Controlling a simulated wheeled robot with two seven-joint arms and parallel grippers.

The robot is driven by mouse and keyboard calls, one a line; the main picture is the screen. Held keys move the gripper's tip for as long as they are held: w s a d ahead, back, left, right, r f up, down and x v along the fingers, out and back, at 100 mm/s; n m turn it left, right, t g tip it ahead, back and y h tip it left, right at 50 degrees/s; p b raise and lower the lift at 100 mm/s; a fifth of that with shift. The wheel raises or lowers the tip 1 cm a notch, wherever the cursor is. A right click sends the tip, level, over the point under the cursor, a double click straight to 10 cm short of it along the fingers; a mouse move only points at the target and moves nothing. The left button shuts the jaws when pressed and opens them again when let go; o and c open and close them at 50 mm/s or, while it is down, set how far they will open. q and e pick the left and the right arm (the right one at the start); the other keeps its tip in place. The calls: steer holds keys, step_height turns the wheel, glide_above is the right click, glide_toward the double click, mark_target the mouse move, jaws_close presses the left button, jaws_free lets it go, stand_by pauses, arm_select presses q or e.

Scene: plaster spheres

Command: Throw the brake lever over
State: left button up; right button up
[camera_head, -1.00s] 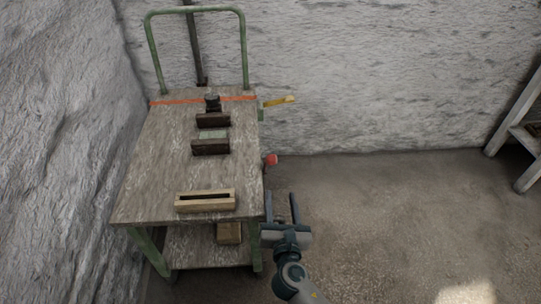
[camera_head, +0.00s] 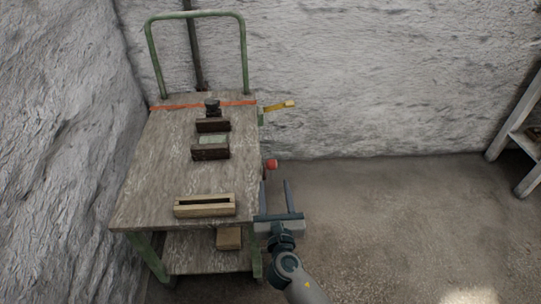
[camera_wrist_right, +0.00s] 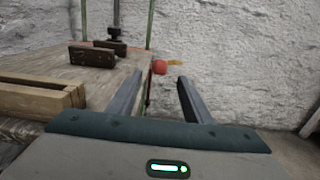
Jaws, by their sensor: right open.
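A red knob (camera_head: 271,164) sticks out from the right side of a wooden cart (camera_head: 160,150); most of its lever is hidden. The red knob also shows in the right wrist view (camera_wrist_right: 159,67), between and beyond the fingertips. A yellow bar (camera_head: 279,106) juts from a green bracket at the cart's far right corner; I cannot tell which one is the brake lever. My right gripper (camera_head: 275,182) is open and empty beside the cart's right edge, its fingers pointing toward the red knob. The knob appears apart from the fingers. My left gripper is not in view.
On the cart top are dark blocks (camera_head: 210,152), a slotted wooden box (camera_head: 204,206) and an orange strap (camera_head: 180,106). A green handle frame (camera_head: 150,50) stands at the back. A shelf (camera_head: 524,135) stands at far right. The floor right of the cart is clear.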

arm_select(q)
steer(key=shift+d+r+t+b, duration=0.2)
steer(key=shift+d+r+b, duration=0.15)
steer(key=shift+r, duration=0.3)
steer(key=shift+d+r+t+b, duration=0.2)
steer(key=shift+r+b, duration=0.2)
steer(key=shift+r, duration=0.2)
arm_select(e)
steer(key=w, duration=1.4)
steer(key=shift+w, duration=0.2)
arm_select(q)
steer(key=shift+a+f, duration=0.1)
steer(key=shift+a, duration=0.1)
arm_select(e)
jaws_close()
